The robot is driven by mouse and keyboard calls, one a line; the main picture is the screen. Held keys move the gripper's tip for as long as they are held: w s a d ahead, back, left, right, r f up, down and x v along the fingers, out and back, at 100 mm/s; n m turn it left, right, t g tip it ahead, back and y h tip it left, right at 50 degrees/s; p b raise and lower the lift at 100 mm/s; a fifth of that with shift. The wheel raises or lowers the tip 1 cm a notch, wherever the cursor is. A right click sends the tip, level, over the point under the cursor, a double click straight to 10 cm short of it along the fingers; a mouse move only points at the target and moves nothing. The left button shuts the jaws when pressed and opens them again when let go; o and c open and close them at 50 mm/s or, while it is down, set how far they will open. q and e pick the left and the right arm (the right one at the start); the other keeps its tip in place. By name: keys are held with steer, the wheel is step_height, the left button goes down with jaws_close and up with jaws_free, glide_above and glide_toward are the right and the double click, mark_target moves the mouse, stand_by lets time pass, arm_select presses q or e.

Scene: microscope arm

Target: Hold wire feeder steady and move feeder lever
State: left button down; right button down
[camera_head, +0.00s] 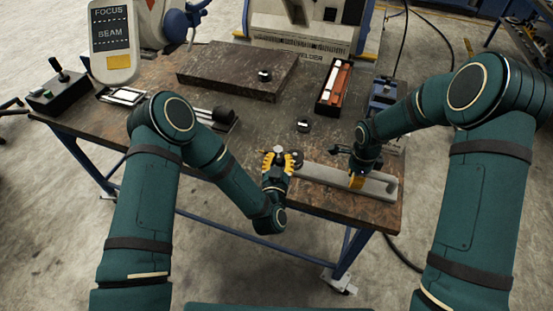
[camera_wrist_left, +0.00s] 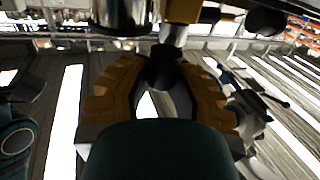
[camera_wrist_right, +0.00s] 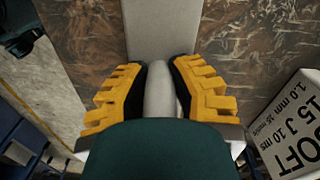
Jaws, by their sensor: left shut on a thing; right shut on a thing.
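The grey wire feeder (camera_head: 318,177) is a long, low body near the table's front right edge. My right gripper (camera_head: 356,181) is over its right part. In the right wrist view the yellow fingers (camera_wrist_right: 160,75) are shut on a pale grey upright part (camera_wrist_right: 160,100) of the feeder. My left gripper (camera_head: 280,155) is at the feeder's left end, by the table's front edge. In the left wrist view its fingers (camera_wrist_left: 165,75) are closed around a dark rounded knob (camera_wrist_left: 164,70), apparently the feeder lever. The lever's foot is hidden.
A dark slab (camera_head: 235,70) lies at the back of the table (camera_head: 255,120). A tray with a red item (camera_head: 335,86) and a small black round part (camera_head: 303,125) stand beyond the feeder. A control box (camera_head: 58,92) is at far left. A lettered box (camera_wrist_right: 295,125) is beside my right gripper.

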arm_select(q)
steer(key=shift+d+y, duration=0.25)
steer(key=shift+y, duration=0.05)
arm_select(e)
steer(key=shift+a, duration=0.1)
arm_select(q)
steer(key=c, duration=0.8)
jaws_free()
steer(key=shift+a, duration=0.1)
steer(key=s, duration=0.7)
steer(key=shift+s+a, duration=0.25)
steer(key=shift+s, duration=0.05)
arm_select(e)
steer(key=c, duration=0.8)
jaws_free()
